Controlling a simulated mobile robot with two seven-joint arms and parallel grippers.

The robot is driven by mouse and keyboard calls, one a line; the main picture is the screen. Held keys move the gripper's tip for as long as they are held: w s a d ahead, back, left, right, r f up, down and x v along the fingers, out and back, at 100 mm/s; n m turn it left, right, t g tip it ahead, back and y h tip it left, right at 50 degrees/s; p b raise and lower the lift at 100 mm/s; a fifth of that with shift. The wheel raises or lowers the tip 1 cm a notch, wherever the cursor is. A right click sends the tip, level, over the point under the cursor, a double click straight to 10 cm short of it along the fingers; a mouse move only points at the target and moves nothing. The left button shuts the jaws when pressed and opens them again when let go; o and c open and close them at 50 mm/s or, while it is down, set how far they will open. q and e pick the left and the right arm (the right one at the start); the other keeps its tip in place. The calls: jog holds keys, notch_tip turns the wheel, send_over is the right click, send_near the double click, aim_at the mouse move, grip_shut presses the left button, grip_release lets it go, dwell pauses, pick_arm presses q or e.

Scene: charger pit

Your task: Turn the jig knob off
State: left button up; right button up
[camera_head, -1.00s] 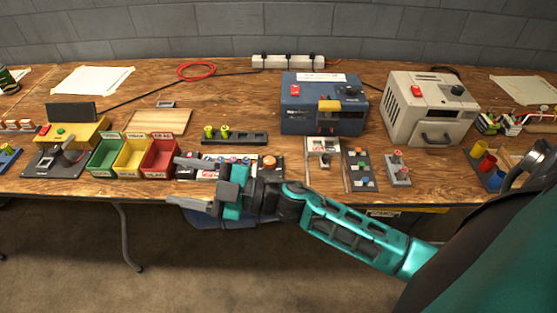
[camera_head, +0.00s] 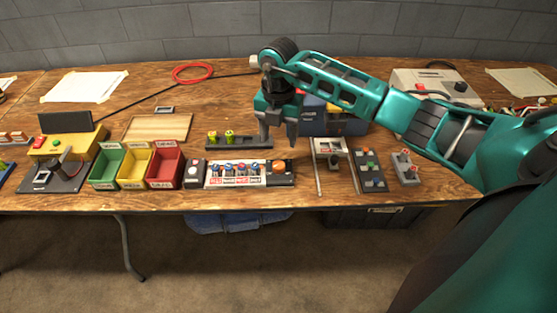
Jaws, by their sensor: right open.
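A long jig (camera_head: 240,184) with a white labelled strip and several coloured caps lies near the table's front edge. At its right end is a round orange knob (camera_head: 280,166); I cannot tell its setting. A dark block with a round white top (camera_head: 193,167) sits at its left end. My right gripper (camera_head: 278,142) is open and empty, fingers pointing down, above the table just behind the jig's right end and apart from the knob. My left gripper is not in view.
Red, yellow and green bins (camera_head: 163,168) stand left of the jig. A dark rack (camera_head: 254,142) with two yellow-green pieces lies behind it. Small switch panels (camera_head: 370,171) lie to the right.

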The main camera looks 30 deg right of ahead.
aim_at(279, 165)
notch_tip(279, 165, down, 10)
jog(key=shift+a+r, duration=0.1)
jog(key=shift+r, duration=0.05)
jog(key=shift+c, duration=0.2)
jog(key=c, duration=1)
jog(key=shift+b, duration=0.3)
